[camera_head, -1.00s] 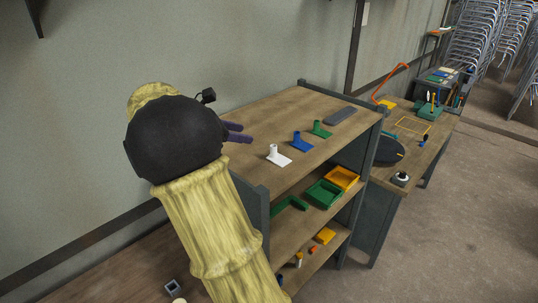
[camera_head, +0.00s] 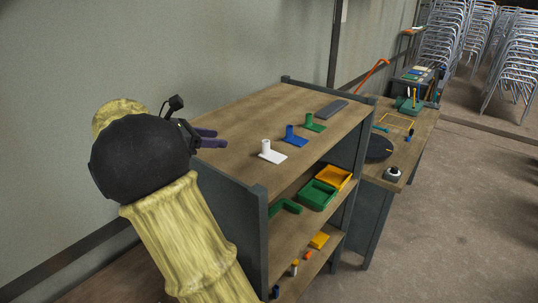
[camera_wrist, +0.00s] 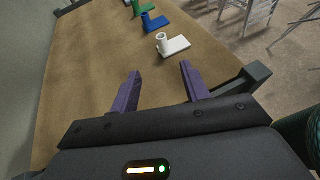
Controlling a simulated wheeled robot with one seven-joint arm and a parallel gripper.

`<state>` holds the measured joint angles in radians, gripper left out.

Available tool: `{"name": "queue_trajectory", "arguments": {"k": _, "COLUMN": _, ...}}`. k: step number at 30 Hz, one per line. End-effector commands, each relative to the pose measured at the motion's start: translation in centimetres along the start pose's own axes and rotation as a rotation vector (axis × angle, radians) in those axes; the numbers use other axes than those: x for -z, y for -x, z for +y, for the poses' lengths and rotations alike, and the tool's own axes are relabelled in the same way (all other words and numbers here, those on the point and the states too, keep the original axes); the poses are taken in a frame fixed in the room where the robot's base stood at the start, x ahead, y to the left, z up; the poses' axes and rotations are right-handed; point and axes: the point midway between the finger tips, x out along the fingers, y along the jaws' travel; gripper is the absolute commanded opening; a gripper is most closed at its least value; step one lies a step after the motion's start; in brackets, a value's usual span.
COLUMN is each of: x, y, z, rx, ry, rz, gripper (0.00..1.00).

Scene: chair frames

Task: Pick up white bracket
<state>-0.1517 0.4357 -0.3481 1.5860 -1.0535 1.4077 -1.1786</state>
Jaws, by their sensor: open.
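The white bracket (camera_head: 271,153) stands on the wooden top of the shelf unit, a flat plate with a short upright tube. It also shows in the wrist view (camera_wrist: 174,45), beyond the fingertips. My gripper (camera_head: 215,138) is above the left end of the shelf top, left of the white bracket and apart from it. In the wrist view my gripper (camera_wrist: 160,72) has its two purple fingers spread with nothing between them.
A blue bracket (camera_head: 295,137) and a green bracket (camera_head: 314,123) stand behind the white one, with a grey bar (camera_head: 332,108) farther back. Lower shelves hold a green tray (camera_head: 318,194) and a yellow tray (camera_head: 334,177). Raised corner posts (camera_head: 260,191) edge the top.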

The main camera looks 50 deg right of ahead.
Motion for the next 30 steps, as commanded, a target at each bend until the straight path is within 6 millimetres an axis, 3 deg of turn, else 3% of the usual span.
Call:
{"name": "queue_trajectory", "arguments": {"k": 7, "x": -0.1, "y": -1.2, "z": 0.0, "rx": 0.003, "ry": 0.001, "rz": -0.001, "gripper": 0.46}}
{"name": "queue_trajectory", "arguments": {"k": 24, "x": -0.3, "y": -11.2, "z": -0.2, "rx": 0.009, "ry": 0.0, "rz": -0.001, "gripper": 0.46}}
{"name": "queue_trajectory", "arguments": {"k": 30, "x": -0.2, "y": -12.7, "z": -0.3, "rx": 0.009, "ry": -0.003, "rz": 0.001, "gripper": 0.46}}
